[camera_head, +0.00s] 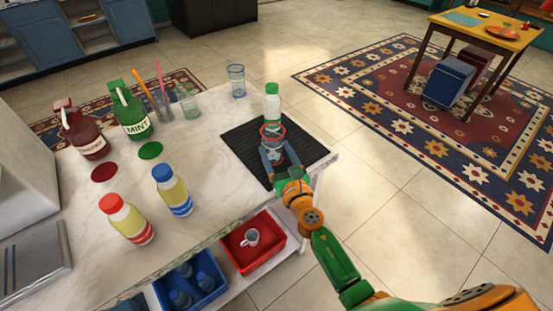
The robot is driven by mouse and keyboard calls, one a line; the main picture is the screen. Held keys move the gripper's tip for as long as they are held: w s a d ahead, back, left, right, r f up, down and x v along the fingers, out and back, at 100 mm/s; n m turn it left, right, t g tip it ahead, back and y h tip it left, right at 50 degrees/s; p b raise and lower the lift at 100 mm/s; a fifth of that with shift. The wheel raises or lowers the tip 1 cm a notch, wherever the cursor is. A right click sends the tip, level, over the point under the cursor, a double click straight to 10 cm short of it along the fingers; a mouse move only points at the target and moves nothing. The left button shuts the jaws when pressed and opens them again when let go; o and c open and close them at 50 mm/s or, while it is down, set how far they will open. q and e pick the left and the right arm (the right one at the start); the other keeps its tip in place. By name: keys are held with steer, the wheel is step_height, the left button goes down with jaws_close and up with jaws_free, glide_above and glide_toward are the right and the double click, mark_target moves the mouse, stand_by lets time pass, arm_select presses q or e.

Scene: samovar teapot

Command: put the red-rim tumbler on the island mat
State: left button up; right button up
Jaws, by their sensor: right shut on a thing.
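The red-rim tumbler (272,134) is clear glass with a red rim. My right gripper (279,155) is shut on it, with one finger on each side of its lower part. The tumbler looks upright over the black ribbed mat (243,142) at the right end of the marble island. I cannot tell whether its base touches the mat; the fingers hide part of it. A white bottle with a green cap (272,103) stands just behind the tumbler, at the mat's far part. My left gripper is not in view.
A blue-rim glass (237,81) and a green-rim glass (188,101) stand behind and left of the mat. Two yellow bottles (173,190) and the mint bottle (131,113) stand further left. A red bin (237,256) sits below the island's front edge. The mat's left part is clear.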

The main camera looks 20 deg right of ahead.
steer(key=o, duration=1.4)
